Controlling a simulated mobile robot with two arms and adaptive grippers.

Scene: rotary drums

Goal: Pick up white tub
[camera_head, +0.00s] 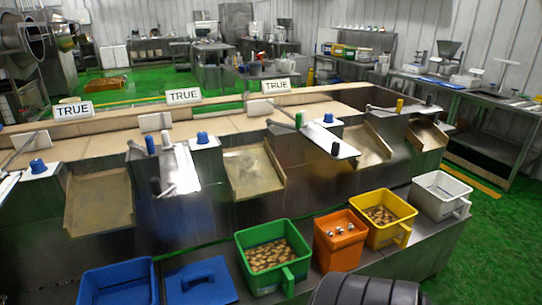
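The white tub (440,194) stands upright at the right end of the low metal ledge in front of the sorting machine. It looks empty, and its handle faces the front right. The yellow tub (383,217) stands just left of it and holds brown pieces. Neither of my grippers shows in the head view, and nothing is seen holding the white tub.
Left along the ledge are an orange container (339,243), a green tub (272,255) with brown pieces, a blue lid (200,281) and a blue tub (119,284). A dark ribbed part covers the bottom centre. Green floor (490,240) is clear at right.

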